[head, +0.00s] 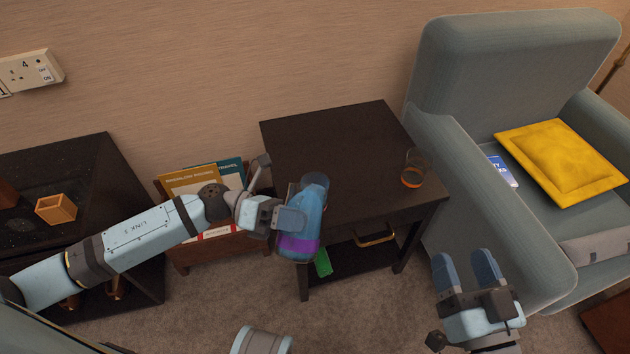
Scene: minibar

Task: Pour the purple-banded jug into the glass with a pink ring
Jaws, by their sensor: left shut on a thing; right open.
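The blue jug with a purple band (298,246) is in the middle of the head view, in front of the dark side table's left part. My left gripper (290,218) is shut on it, and the fingers hide part of its side. The jug looks held up, its purple band toward the bottom of the picture; its exact tilt is hard to tell. A clear glass (412,169) with orange-red at its base stands upright on the table's right side, apart from the jug. I cannot make out a pink ring on it. My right gripper (467,268) is open and empty, in front of the armchair.
A grey-blue armchair (470,80) with a yellow cushion (561,162) stands right. A magazine rack (192,254) and dark cabinet (85,160) are left.

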